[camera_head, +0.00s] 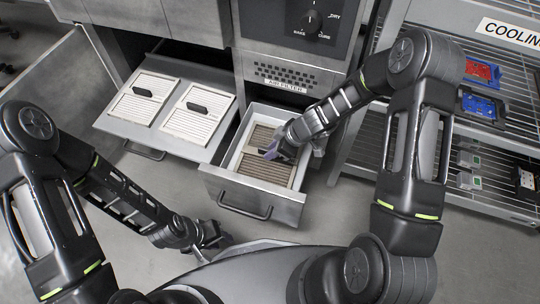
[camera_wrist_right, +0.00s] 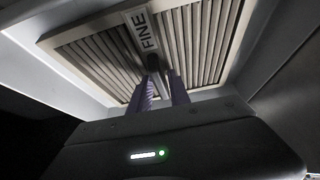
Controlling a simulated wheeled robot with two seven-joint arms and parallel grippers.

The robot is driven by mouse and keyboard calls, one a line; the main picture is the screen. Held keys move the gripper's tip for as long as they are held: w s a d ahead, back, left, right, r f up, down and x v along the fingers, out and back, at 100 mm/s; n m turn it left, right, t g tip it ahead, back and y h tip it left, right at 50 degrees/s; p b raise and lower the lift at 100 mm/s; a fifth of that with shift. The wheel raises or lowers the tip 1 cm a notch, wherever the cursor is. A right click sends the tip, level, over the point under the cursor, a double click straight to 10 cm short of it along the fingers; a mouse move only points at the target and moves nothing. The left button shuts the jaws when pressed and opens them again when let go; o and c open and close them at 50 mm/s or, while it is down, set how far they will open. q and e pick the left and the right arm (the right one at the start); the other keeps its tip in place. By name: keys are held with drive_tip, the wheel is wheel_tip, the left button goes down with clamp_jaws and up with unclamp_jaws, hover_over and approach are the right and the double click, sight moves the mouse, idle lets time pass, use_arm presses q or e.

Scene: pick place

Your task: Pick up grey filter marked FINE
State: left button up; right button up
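The grey filter marked FINE (camera_wrist_right: 90,50) has a pale frame, pleated slats and a label strip with a dark handle (camera_wrist_right: 153,66). In the head view the filter (camera_head: 264,168) lies in the open drawer, its middle partly hidden by my right gripper. My right gripper (camera_head: 270,153) reaches down into the drawer. In the right wrist view its two purple fingers (camera_wrist_right: 163,88) are at the handle, one on each side; whether they press on it is unclear. My left gripper (camera_head: 217,239) hangs low in front of the drawer, away from the filter; its fingers are hard to make out.
The open drawer (camera_head: 280,210) has walls around the filter and a front handle. To its left, a pulled-out tray (camera_head: 168,143) holds two white filters with black handles. A wire shelf (camera_head: 500,130) with red, blue and small boxes stands at the right. Grey floor shows in front.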

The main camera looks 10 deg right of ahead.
clamp_jaws()
idle(0.4)
wheel_tip(320, 180, up, 10)
drive_tip(key=p, duration=0.3)
idle(0.7)
